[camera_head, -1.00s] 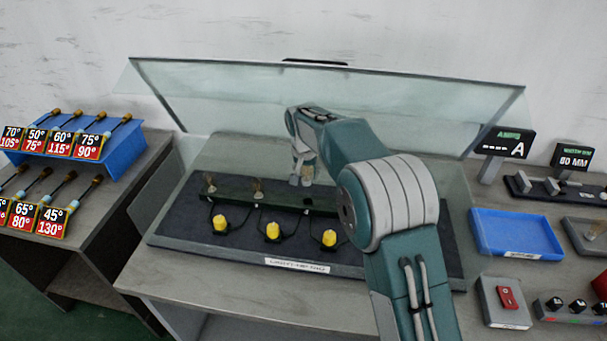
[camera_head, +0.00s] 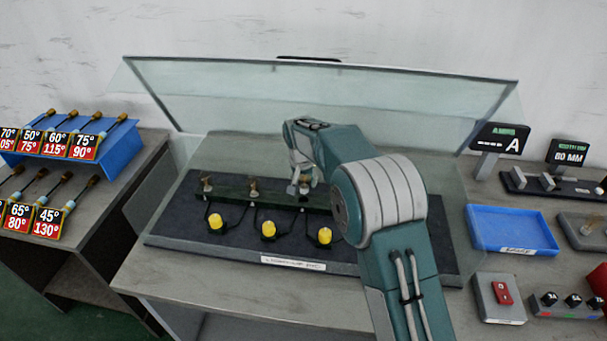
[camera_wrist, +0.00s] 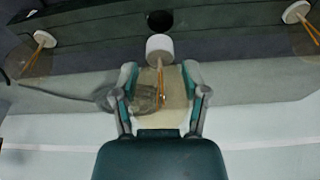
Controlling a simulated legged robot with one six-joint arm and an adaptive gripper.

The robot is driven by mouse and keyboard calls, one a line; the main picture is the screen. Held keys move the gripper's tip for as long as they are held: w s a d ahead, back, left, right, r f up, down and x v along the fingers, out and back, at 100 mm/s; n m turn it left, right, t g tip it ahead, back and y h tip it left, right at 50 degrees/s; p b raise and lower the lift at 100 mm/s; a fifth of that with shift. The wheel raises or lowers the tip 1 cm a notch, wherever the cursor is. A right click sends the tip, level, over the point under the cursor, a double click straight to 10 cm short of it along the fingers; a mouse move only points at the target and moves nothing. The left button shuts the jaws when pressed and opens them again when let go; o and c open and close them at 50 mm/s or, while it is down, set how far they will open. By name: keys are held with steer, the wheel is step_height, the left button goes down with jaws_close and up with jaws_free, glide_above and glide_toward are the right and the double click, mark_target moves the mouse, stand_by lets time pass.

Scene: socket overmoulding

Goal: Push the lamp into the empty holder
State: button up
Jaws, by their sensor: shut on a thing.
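My gripper (camera_head: 303,183) is over the dark holder bar (camera_head: 232,203), to the right of two standing lamps, a left one (camera_head: 207,184) and a middle one (camera_head: 254,187). In the wrist view my gripper (camera_wrist: 160,80) has its two fingers on either side of a clear lamp (camera_wrist: 175,95) with a white base (camera_wrist: 160,47) and orange wires. A dark round empty holder (camera_wrist: 160,20) lies just beyond that base, with the base seen apart from it or at its edge; the exact gap is hard to tell. Other lamps stand at both sides in the wrist view.
Yellow pieces (camera_head: 269,229) on black leads lie in front of the bar. A clear glass screen (camera_head: 320,95) stands behind. A blue tray (camera_head: 512,230) and a red switch box (camera_head: 500,298) are on the right. Labelled tools on a blue rack (camera_head: 70,155) are on the left.

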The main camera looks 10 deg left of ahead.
mark_target(304, 188)
steer(key=shift+a+f, duration=0.15)
steer(key=shift+f, duration=0.75)
steer(key=shift+s+f, duration=0.1)
steer(key=shift+f, duration=1.45)
stand_by(0.9)
steer(key=o, duration=1.2)
steer(key=v, duration=0.7)
steer(key=shift+r, duration=0.2)
